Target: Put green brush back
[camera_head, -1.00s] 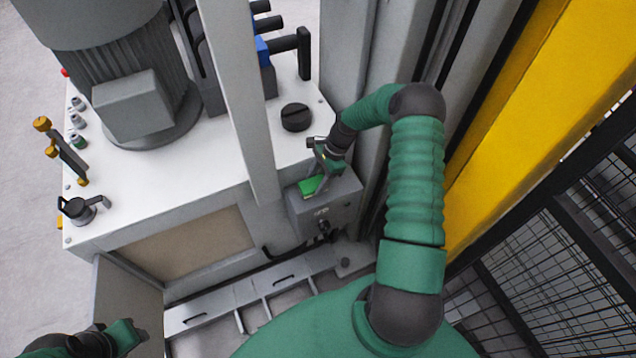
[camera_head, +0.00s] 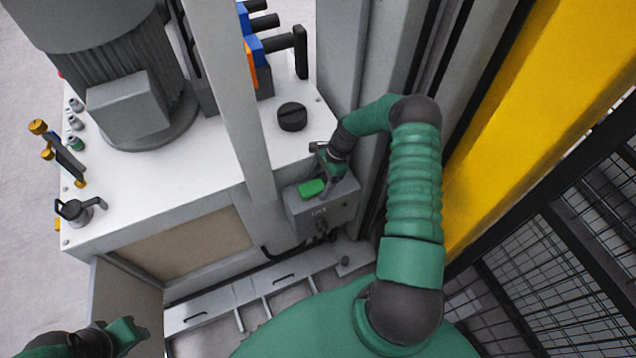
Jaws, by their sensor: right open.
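The green brush (camera_head: 311,188) lies on top of a small grey box (camera_head: 320,214) fixed to the front right side of the white cabinet. My right gripper (camera_head: 322,158) is open and empty, just above and behind the brush, and looks apart from it. My right arm reaches in along the right side of the view. Part of my left arm (camera_head: 105,342) shows at the bottom left corner. Its fingers cannot be made out.
A grey post (camera_head: 228,100) stands left of the right gripper. The white cabinet top (camera_head: 200,170) carries a large motor (camera_head: 130,90), a black cap (camera_head: 292,116) and levers. A yellow beam (camera_head: 540,120) and black mesh fence (camera_head: 560,270) bound the right side.

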